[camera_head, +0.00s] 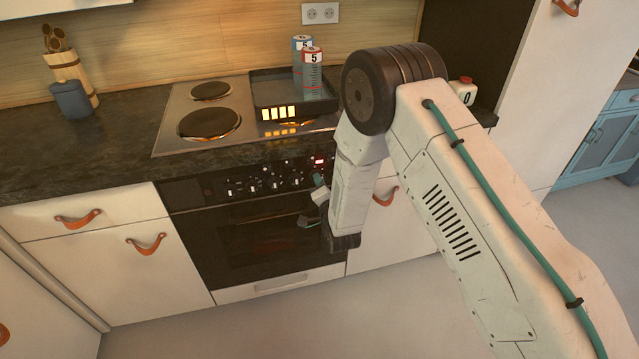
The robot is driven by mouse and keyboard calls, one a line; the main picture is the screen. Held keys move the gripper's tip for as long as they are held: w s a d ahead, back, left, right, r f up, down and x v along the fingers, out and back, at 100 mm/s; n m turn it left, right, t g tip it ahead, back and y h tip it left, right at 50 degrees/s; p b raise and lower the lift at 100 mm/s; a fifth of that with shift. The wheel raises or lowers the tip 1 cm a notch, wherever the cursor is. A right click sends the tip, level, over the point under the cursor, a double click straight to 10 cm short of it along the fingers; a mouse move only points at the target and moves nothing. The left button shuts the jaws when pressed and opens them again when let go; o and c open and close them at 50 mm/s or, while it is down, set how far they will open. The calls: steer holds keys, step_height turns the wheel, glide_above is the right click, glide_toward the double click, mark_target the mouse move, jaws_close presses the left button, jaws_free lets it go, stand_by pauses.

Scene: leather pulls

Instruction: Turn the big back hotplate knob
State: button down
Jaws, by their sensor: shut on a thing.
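The control panel (255,181) runs along the top of the black oven front and carries a row of small knobs with white marks. A small red light glows near its right end. My gripper (315,194) is at the right part of this panel, seen from behind and partly covered by my arm. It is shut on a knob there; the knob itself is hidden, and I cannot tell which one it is. The big back hotplate is likely under the black tray (262,93); a smaller back plate (211,91) and a big front plate (209,123) show on the left.
Two cans (312,72) stand on the tray on the cooktop (166,137). A blue-grey jar (72,99) and a utensil holder (76,72) stand at the left. A white container with a red cap (463,91) is behind my arm. The floor before the oven is clear.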

stand_by(0.4)
steer(key=c, duration=1.5)
jaws_free()
steer(key=shift+o, duration=0.2)
steer(key=v, duration=0.8)
